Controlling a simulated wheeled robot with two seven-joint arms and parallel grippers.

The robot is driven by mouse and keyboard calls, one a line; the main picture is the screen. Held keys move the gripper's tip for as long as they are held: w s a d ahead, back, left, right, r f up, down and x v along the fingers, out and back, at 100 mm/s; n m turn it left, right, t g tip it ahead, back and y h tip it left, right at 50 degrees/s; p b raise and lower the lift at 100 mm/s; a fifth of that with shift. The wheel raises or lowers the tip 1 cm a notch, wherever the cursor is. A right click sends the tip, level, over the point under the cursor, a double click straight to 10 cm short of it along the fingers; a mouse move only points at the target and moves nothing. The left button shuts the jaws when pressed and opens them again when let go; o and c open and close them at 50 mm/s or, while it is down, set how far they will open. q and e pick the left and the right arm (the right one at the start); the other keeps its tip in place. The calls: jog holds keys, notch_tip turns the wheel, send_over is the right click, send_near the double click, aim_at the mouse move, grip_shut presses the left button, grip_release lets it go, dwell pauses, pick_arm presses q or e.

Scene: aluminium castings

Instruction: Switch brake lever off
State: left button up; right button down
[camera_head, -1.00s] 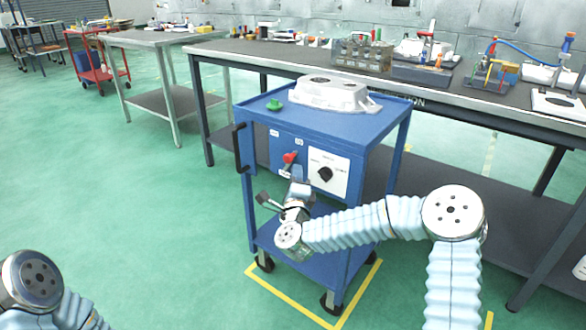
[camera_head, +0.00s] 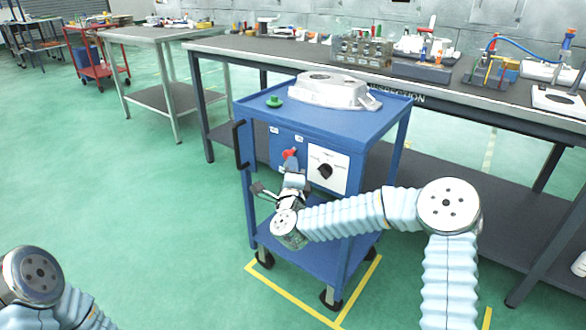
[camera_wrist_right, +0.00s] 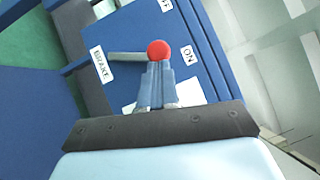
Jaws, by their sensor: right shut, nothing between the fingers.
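The brake lever has a red knob (camera_head: 289,153) and sits on the blue front panel of the cart (camera_head: 345,120). In the right wrist view the red knob (camera_wrist_right: 158,49) ends a grey metal rod (camera_wrist_right: 126,57) that runs sideways beside the BRAKE label (camera_wrist_right: 103,65). My right gripper (camera_head: 293,178) is just below the knob, its fingers together and empty. In the wrist view the fingertips (camera_wrist_right: 157,72) overlap the knob's lower edge; I cannot tell whether they touch it. Only part of my left arm shows, without its gripper.
The ON label (camera_wrist_right: 188,54) is right of the knob. A white dial plate (camera_head: 328,167) is beside the lever. A casting (camera_head: 330,90) and a green button (camera_head: 274,101) are on the cart top.

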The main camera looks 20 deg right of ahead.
aim_at(285, 157)
jog(key=shift+w+r, duration=0.1)
jog(key=shift+r, duration=0.05)
jog(key=shift+w+a+r+n+g+y, duration=0.15)
jog(key=shift+w+a+r+n+g, duration=0.1)
jog(key=shift+w+a+r+n, duration=0.2)
jog(key=shift+w+a+r+n+g+y, duration=0.15)
jog(key=shift+w+a+r+n+g, duration=0.15)
jog(key=shift+r+n, duration=0.25)
jog(key=shift+n+g, duration=0.45)
jog(key=shift+n, duration=0.05)
jog(key=shift+w+a+r+b, duration=0.2)
jog(key=shift+w+a+b, duration=0.45)
jog(key=shift+w, duration=0.4)
jog(key=shift+w+a+r+b, duration=0.2)
jog(key=shift+w+a+b, duration=0.25)
jog(key=shift+w+a, duration=0.5)
jog(key=shift+w, duration=0.15)
jog(key=shift+d, duration=0.1)
